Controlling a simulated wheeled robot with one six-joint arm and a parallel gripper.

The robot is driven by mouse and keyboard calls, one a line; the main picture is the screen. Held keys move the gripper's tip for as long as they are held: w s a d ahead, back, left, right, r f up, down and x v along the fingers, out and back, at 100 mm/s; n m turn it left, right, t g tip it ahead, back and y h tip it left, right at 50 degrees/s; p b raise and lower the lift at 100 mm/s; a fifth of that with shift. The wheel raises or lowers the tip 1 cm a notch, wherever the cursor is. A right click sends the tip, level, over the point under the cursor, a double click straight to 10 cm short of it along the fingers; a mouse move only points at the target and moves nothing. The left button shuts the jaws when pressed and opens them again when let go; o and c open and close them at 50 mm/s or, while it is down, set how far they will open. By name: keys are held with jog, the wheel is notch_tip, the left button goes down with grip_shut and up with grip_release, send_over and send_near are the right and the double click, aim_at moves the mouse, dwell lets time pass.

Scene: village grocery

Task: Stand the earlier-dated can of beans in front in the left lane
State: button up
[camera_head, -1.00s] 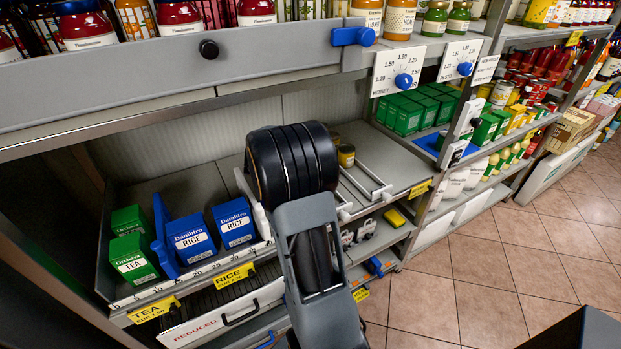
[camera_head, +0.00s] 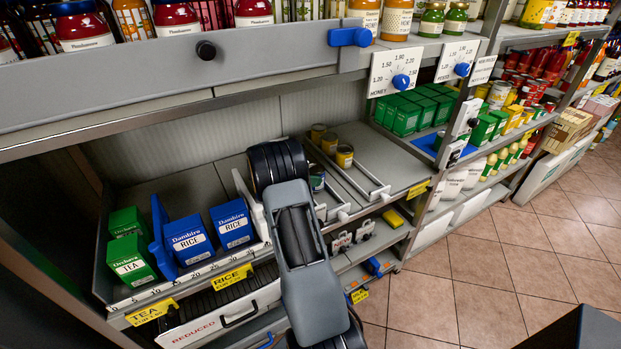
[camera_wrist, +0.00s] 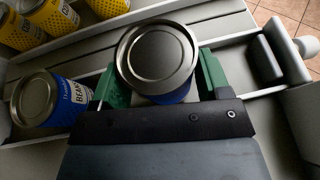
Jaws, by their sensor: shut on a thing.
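My gripper (camera_wrist: 160,76) is shut on a blue-labelled can (camera_wrist: 157,52), with one green finger on each side of it in the wrist view. The can's grey lid faces the camera and its label is mostly hidden. A second blue can marked BEANS (camera_wrist: 45,100) stands to its left, apart from it, further back along the shelf. No date is readable on either can.
Yellow-labelled cans (camera_head: 344,155) stand in the right lane, beyond a metal divider (camera_head: 352,180). That lane's front is clear. Blue RICE boxes (camera_head: 188,240) and green TEA boxes (camera_head: 131,260) stand to the left. A rail (camera_head: 180,75) with jars runs above.

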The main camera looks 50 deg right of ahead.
jog(key=shift+f, duration=0.55)
jog(key=shift+f, duration=0.1)
jog(key=shift+f, duration=0.15)
jog(key=o, duration=1.1)
jog(key=shift+o, duration=0.2)
jog(key=shift+r, duration=0.35)
jog(key=v, duration=1.2)
jog(key=shift+w+f, duration=0.1)
